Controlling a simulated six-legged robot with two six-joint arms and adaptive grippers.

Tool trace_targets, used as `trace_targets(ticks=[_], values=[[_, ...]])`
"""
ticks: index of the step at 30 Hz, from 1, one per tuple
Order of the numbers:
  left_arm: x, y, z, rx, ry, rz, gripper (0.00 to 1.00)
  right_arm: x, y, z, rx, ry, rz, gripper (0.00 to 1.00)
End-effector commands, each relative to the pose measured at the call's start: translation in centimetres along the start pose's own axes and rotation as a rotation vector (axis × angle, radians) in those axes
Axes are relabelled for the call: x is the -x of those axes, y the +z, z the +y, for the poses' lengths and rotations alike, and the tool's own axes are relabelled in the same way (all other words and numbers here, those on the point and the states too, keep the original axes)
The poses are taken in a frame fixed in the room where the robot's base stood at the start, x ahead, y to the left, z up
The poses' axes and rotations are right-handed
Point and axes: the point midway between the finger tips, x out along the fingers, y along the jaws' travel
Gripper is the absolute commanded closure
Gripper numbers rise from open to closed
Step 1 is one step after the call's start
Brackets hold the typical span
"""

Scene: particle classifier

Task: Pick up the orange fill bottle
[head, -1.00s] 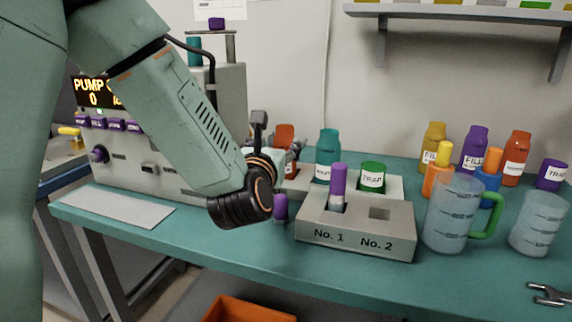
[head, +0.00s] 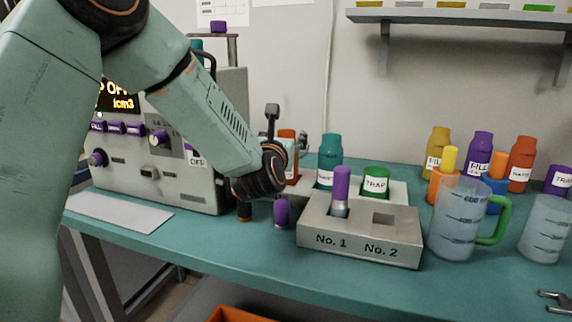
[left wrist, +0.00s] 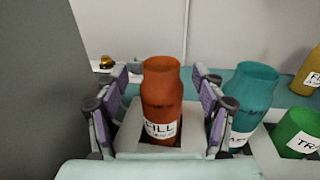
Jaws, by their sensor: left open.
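The orange fill bottle (left wrist: 162,100) stands upright in a pale grey holder (left wrist: 130,135), its white FILL label facing the left wrist camera. In the head view only part of the orange bottle (head: 289,140) shows behind my left wrist. My left gripper (left wrist: 160,82) is open, with one finger on each side of the bottle. Gaps show between the fingers and the bottle. In the head view my left gripper (head: 290,148) is mostly hidden by its wrist. My right gripper is not in view.
A teal bottle (head: 330,150) and a green TRAP container (head: 375,184) stand close on the right. In front is a grey block (head: 360,243) marked No. 1 and No. 2, with a purple-topped piece (head: 341,185). The pump machine (head: 190,175) stands left. Clear jugs (head: 462,225) stand right.

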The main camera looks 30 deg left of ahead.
Motion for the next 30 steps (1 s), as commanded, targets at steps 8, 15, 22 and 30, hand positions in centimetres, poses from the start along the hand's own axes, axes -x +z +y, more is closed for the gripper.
trace_targets(ticks=[8,15,22,30], values=[[-3.0,-0.1,-0.1,-0.001,-0.001,0.000,0.31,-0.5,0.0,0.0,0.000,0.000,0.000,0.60],[-3.2,0.0,0.0,0.000,-0.001,0.000,0.31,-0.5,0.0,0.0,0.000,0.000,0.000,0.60],[-3.2,0.0,0.0,0.000,-0.001,0.000,0.48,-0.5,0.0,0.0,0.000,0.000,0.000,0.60],[-3.1,0.0,0.0,0.000,0.000,0.000,0.71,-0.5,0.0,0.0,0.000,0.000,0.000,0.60]])
